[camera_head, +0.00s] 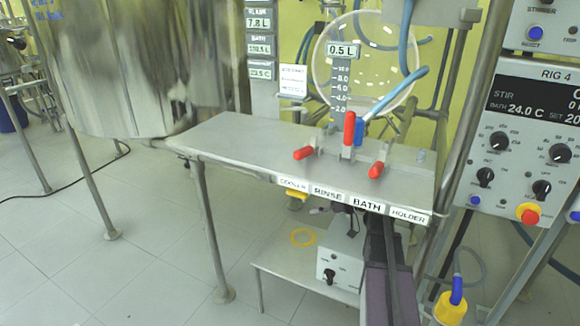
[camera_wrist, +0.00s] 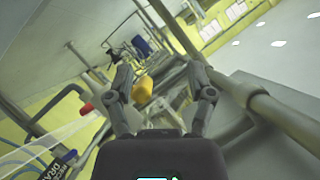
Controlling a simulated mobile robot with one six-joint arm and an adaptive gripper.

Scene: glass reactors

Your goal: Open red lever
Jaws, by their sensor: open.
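Three red levers show on the steel shelf in the head view. The left one (camera_head: 304,152) lies low and points left, the middle one (camera_head: 349,130) stands upright, and the right one (camera_head: 376,170) lies low near the front edge. Front labels read COOLER, RINSE, BATH and HOLDER. My gripper (camera_wrist: 158,70) is open in the wrist view, its two fingers spread with nothing held. A small red tip (camera_wrist: 86,108) shows left of the left finger; I cannot tell which part it belongs to. My gripper is not visible in the head view.
The steel shelf (camera_head: 225,142) is bare on its left. A large metal vessel (camera_head: 135,70) hangs at left. A control panel (camera_head: 530,140) with knobs stands at right. A pale pipe (camera_wrist: 260,105) runs close beside the right finger. A yellow object (camera_wrist: 142,90) shows between the fingers.

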